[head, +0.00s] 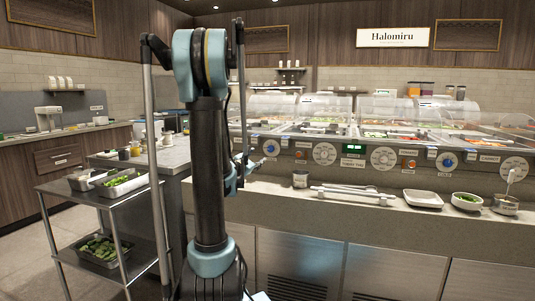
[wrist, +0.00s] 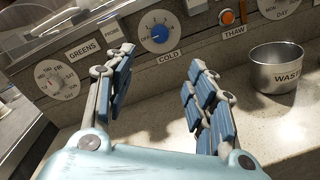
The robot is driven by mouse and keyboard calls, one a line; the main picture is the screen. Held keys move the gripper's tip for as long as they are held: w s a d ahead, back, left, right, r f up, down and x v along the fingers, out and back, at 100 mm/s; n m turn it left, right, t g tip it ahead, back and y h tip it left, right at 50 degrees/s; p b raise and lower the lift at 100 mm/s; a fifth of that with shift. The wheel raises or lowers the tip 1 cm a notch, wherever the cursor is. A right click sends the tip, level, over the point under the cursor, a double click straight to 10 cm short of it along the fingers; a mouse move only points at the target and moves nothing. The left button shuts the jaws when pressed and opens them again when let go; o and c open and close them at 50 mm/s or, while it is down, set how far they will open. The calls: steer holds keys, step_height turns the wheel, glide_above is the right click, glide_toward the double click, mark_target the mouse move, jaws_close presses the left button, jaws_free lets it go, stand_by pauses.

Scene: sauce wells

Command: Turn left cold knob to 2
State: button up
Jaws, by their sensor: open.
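The left cold knob (wrist: 160,34) is a blue knob on a white round dial, with the label COLD below it, on the counter's front panel. In the head view the same blue knob (head: 271,147) is just right of my arm. Its pointer setting is too small to read surely. My gripper (wrist: 163,60) is open and empty. Its blue padded fingers are spread apart below the knob in the wrist view, not touching it. In the head view my gripper (head: 256,163) is small and partly hidden behind my arm, close to the panel.
A GREENS label (wrist: 84,49) and a white day dial (wrist: 58,81) are left of the knob. An orange THAW button (wrist: 227,17) is right. A metal WASTE cup (wrist: 276,75) stands on the ledge.

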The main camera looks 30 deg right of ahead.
mark_target(270, 150)
steer(key=x, duration=1.7)
steer(key=shift+w+d, duration=0.15)
steer(key=shift+d, duration=0.1)
steer(key=c, duration=1.1)
